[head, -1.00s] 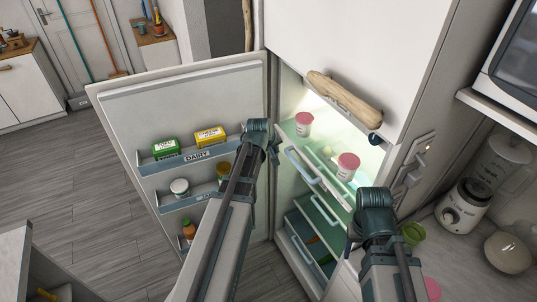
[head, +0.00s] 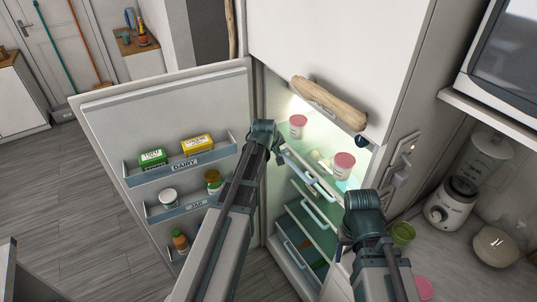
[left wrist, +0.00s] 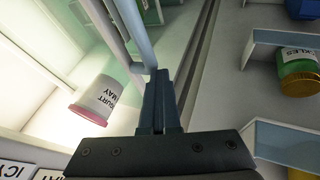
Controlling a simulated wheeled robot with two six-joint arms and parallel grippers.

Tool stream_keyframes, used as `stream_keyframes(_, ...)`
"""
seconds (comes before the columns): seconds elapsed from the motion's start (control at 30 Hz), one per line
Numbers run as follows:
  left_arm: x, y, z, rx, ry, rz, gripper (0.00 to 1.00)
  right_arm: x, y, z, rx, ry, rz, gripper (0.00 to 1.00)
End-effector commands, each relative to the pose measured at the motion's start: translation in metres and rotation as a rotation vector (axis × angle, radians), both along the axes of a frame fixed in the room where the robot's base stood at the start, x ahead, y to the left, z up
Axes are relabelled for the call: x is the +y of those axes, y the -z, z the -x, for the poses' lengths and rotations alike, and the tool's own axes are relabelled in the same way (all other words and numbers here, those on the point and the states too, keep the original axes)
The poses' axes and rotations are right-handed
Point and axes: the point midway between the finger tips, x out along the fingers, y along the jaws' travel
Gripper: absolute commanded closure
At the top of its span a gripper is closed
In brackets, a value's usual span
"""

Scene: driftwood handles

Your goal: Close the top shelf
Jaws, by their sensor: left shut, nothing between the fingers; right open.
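The top shelf is a glass pull-out with a pale blue handle (head: 303,172). It sits in the lit fridge and sticks out past the shelves below. Two pink-lidded cups stand there, one farther back (head: 298,126) and one nearer the front (head: 343,165). My left gripper (head: 281,152) is at the left end of the shelf front. In the left wrist view its shut, empty fingers (left wrist: 160,100) meet the end of the blue handle bar (left wrist: 142,45); firm contact is hard to tell. My right gripper (head: 347,232) is open, low at the right of the fridge opening; its fingers are mostly hidden.
The fridge door (head: 165,115) stands wide open at left, its racks holding cartons and jars. Lower shelves (head: 318,215) sit beneath the top one. A driftwood handle (head: 330,103) juts from the upper door. A counter with a blender (head: 455,202) is at right.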

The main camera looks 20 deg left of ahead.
Motion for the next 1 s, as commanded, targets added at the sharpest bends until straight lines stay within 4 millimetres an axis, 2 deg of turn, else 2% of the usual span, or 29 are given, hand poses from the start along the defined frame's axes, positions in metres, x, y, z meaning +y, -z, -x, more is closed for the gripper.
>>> stream_keyframes(0.03, -0.01, 0.0, -0.016, -0.001, 0.004, 0.001, 1.0, 0.0, 0.0, 0.0, 0.0, 0.0, 0.0, 0.36)
stream_keyframes(0.2, -0.034, 0.0, -0.048, 0.0, 0.003, 0.001, 1.0, 0.0, 0.0, 0.0, 0.0, 0.0, 0.0, 0.36)
stream_keyframes(0.5, -0.07, 0.0, -0.093, 0.0, 0.002, 0.0, 1.0, 0.0, 0.0, 0.0, 0.0, 0.0, 0.0, 0.36)
stream_keyframes(0.8, -0.086, 0.0, -0.112, -0.001, 0.0, 0.001, 1.0, 0.0, 0.0, 0.0, 0.0, 0.0, 0.0, 0.36)
stream_keyframes(1.0, -0.086, 0.0, -0.11, 0.0, 0.0, 0.0, 1.0, 0.0, 0.0, 0.0, 0.0, 0.0, 0.0, 0.36)
